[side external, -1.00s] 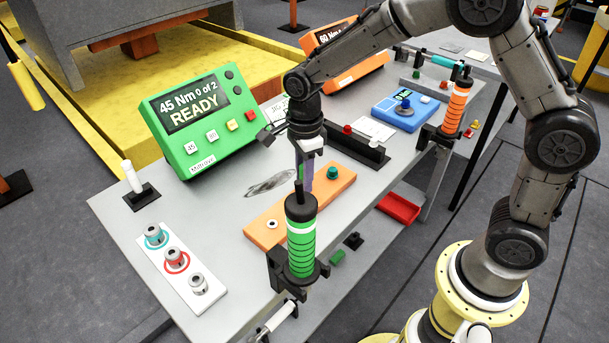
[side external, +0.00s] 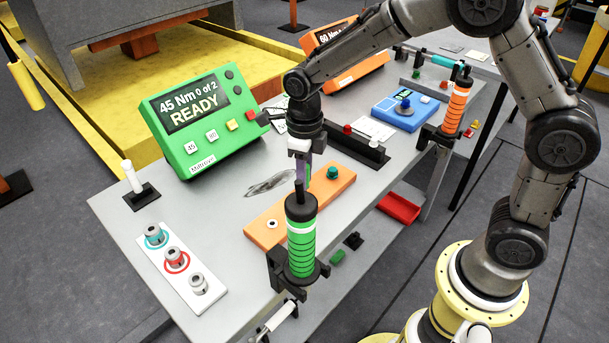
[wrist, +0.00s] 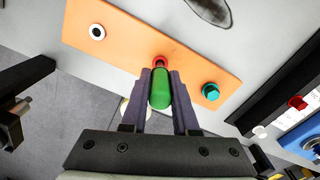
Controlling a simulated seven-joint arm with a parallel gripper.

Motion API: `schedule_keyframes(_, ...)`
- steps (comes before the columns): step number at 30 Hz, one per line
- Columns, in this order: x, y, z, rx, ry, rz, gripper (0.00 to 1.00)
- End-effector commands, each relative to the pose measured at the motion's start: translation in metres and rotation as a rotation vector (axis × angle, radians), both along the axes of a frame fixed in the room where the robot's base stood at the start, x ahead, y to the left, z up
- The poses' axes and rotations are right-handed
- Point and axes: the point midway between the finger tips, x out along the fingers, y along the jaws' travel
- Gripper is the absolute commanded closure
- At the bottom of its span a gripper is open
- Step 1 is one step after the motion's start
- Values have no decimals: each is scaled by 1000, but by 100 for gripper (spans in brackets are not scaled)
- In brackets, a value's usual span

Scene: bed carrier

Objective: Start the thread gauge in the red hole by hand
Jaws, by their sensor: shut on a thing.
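My gripper (wrist: 160,76) is shut on the thread gauge (wrist: 160,92), a green cylinder held between its two dark fingers. In the wrist view the gauge's far end meets the red-ringed hole (wrist: 160,61) in the orange plate (wrist: 105,50). I cannot tell whether its tip is inside the hole. In the side view my gripper (side external: 303,178) points down over the middle of the orange plate (side external: 262,233). The green and black tool in front partly hides the fingertips, and the red hole is hidden there.
The plate also has a white-ringed hole (side external: 272,224) and a teal piece (side external: 332,173). A green-banded upright tool (side external: 301,240) stands close in front of my gripper. A green "READY" box (side external: 190,120) stands behind. A white strip with several metal fittings (side external: 197,300) lies at left.

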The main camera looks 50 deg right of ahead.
Motion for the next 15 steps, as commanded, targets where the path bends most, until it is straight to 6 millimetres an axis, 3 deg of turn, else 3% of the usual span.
schedule_keyframes(3, -2, -1, -5, -3, 10, -82, 100)
schedule_keyframes(10, -2, -1, -5, -3, 10, -92, 100)
schedule_keyframes(11, -2, -1, -5, -3, 10, -91, 67)
schedule_keyframes(15, -2, -1, -3, -2, 7, -90, 42)
